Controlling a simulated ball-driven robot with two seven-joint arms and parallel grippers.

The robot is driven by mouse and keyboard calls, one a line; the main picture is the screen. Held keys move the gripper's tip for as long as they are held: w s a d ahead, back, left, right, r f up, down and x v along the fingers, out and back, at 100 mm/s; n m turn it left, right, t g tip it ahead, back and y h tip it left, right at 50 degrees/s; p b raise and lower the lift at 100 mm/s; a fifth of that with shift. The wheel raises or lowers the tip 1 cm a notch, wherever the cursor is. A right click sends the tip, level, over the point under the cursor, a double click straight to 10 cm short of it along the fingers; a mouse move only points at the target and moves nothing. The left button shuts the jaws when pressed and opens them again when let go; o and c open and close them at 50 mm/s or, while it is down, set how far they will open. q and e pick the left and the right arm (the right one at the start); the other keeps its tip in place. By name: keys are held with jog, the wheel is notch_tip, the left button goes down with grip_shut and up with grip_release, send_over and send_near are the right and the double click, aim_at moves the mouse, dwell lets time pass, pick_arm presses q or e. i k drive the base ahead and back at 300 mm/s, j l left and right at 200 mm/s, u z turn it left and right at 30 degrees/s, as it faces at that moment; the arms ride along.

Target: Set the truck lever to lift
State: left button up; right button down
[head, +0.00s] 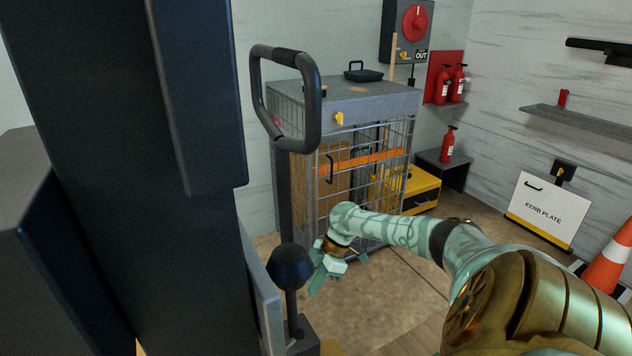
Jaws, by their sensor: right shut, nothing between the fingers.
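A lever with a black ball knob (291,266) on a short dark stem stands upright at the bottom centre. It rises from a dark base beside a grey panel. I cannot read any lift marking or tell its setting. My right arm comes in from the lower right, and its pale green gripper (322,275) is just right of the knob, pointing down and left. The gripper is shut and empty, and seems apart from the knob. A black loop handle (313,105) stands above and behind the lever. My left gripper is not in view.
A wire cage (345,190) with a grey top (370,105) stands behind the gripper. A large dark upright fills the left side. A kerb plate board (541,209) and an orange cone (611,260) are at the right. Floor is clear between the cage and my arm.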

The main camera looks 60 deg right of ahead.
aim_at(287, 133)
jog(key=k+l, duration=0.2)
jog(key=k, duration=0.3)
jog(key=k+l, duration=0.25)
jog(key=k, duration=0.2)
